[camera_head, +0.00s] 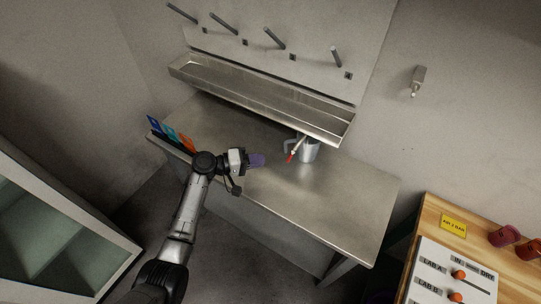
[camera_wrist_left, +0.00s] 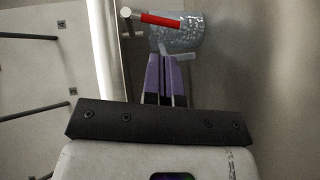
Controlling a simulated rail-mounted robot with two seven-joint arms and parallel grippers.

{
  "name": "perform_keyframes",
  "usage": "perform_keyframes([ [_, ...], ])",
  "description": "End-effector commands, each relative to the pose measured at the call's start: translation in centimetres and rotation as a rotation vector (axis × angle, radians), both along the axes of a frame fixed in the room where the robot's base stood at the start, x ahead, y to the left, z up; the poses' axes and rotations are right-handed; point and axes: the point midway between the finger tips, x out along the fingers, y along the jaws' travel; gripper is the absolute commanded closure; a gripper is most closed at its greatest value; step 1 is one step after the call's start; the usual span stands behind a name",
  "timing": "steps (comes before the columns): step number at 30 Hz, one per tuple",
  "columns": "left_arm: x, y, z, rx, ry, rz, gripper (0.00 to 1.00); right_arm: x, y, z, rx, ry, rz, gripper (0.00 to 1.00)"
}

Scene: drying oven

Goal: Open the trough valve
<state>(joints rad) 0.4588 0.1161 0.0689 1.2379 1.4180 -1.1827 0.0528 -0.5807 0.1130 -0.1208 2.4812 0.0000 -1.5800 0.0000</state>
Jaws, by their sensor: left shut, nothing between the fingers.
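The metal trough (camera_head: 250,104) runs along the wall above the steel bench. Its valve has a red handle (camera_head: 290,157) on a pale stem below the trough's right end; the red handle also shows in the wrist view (camera_wrist_left: 161,20). A grey metal jug (camera_head: 310,153) stands on the bench by the valve and shows behind the handle in the wrist view (camera_wrist_left: 183,38). My left gripper (camera_head: 262,160) has purple fingers, shut and empty, pointing right toward the handle with a gap left. The fingers (camera_wrist_left: 166,72) lie below the handle in the wrist view. My right gripper is out of view.
The steel bench (camera_head: 345,195) is bare to the right of the jug. Coloured folders (camera_head: 171,133) stand at its left end. Several pegs stick out of the wall panel (camera_head: 310,35) above the trough. A wooden table (camera_head: 440,212) with a labelled control panel is at lower right.

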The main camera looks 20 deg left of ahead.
Motion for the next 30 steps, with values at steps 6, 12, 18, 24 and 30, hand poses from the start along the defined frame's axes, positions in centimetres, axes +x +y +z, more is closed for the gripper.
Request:
perform_keyframes([
  [6, -1.9, 3.2, 0.6, 0.002, 0.000, 0.000, 1.00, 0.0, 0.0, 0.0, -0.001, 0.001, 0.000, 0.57],
  [12, -2.8, 4.8, 1.0, 0.001, 0.001, -0.001, 1.00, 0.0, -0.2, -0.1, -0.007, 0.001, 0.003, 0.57],
  [18, -3.1, 5.3, 1.1, 0.000, 0.001, -0.002, 1.00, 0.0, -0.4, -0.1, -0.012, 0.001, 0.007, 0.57],
  [24, -3.1, 5.3, 1.1, 0.000, 0.001, -0.002, 1.00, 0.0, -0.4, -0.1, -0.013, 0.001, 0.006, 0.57],
  [30, -3.1, 5.3, 1.1, 0.000, 0.001, -0.002, 1.00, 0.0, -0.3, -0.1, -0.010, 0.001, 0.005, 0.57],
])
